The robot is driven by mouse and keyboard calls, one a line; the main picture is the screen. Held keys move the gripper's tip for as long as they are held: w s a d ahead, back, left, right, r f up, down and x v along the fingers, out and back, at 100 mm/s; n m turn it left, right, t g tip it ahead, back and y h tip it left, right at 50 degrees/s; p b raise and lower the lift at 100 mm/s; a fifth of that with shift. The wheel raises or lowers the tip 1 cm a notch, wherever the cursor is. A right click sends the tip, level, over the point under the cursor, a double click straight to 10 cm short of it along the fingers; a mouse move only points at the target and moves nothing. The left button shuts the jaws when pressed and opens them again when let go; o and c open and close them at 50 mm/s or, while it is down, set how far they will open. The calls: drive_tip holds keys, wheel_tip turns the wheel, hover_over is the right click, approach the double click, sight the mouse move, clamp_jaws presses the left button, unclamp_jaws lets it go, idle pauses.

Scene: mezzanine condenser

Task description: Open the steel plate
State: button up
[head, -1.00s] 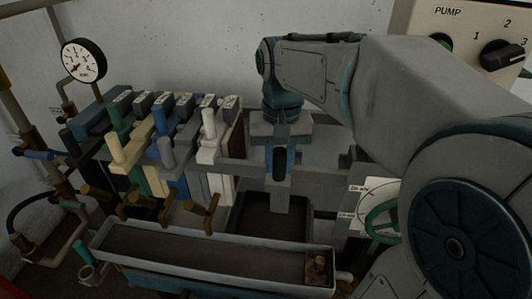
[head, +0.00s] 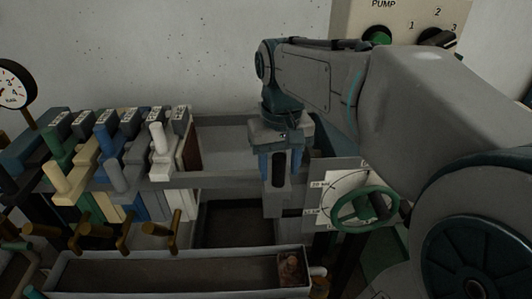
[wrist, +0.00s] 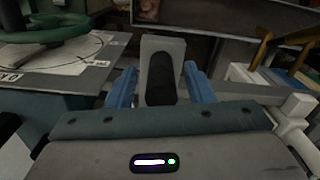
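The steel plate (head: 272,202) is a grey block with a black rounded grip on its face, standing at the rail to the right of the dark tray opening. My gripper (head: 279,166) reaches down over it with one blue finger on each side of the grip. In the wrist view the plate's grey end (wrist: 163,46) and black grip stand between my gripper's blue fingers (wrist: 161,86). The plate's lower part is partly hidden.
Several coloured plates with handles stand left, the white one (head: 161,152) nearest. A long trough (head: 180,290) runs in front, with brown taps behind it. A green handwheel (head: 365,209) on a dial is close on the right. The pump panel (head: 400,25) is at the back right.

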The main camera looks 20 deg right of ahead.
wheel_tip(320, 180, up, 14)
drive_tip(key=shift+p, duration=0.35)
idle(0.4)
drive_tip(key=shift+f, duration=0.15)
